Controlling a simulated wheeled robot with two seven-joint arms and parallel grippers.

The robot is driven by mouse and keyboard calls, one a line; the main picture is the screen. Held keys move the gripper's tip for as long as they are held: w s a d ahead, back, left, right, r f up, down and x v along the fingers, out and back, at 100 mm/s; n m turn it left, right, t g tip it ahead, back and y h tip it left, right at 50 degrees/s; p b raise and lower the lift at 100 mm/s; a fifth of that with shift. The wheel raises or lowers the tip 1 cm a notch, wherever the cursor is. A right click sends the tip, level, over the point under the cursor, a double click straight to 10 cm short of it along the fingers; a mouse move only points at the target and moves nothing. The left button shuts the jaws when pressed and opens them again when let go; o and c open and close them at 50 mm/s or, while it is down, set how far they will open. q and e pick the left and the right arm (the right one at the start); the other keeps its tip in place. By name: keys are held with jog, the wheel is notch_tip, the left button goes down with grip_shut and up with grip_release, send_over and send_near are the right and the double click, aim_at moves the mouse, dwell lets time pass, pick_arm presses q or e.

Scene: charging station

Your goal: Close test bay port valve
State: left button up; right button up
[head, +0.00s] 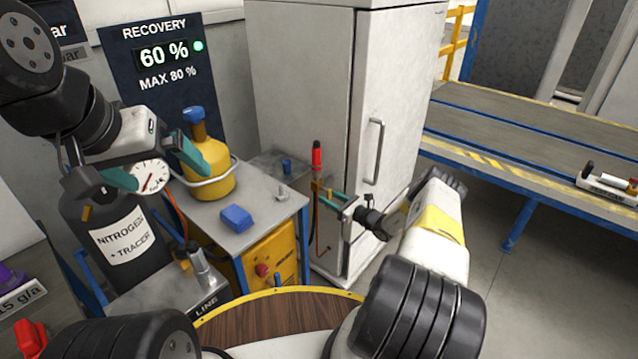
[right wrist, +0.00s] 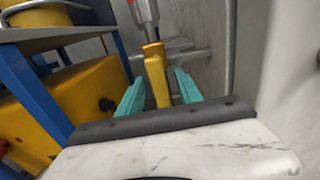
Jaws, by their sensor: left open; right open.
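A valve with a yellow handle (head: 317,186) hangs below a red-topped fitting (head: 317,157), between the blue-legged table and the white cabinet. No label for it is readable. My right gripper (head: 327,199) is at the valve with its teal fingers open. In the right wrist view the yellow handle (right wrist: 155,74) stands upright between the two open fingers of my right gripper (right wrist: 157,90), with gaps visible on both sides. My left gripper (head: 153,164) is open and empty, in front of the gauge and next to the yellow cylinder.
A yellow cylinder (head: 208,178) with a blue cap and a blue block (head: 236,217) are on the metal table (head: 265,205). A black nitrogen bottle (head: 118,235) stands at left. The white cabinet (head: 300,70) stands close behind the valve. Open floor (head: 560,290) lies at right.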

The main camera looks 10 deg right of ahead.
jog(key=shift+c, duration=0.4)
grip_shut()
dwell(1.1)
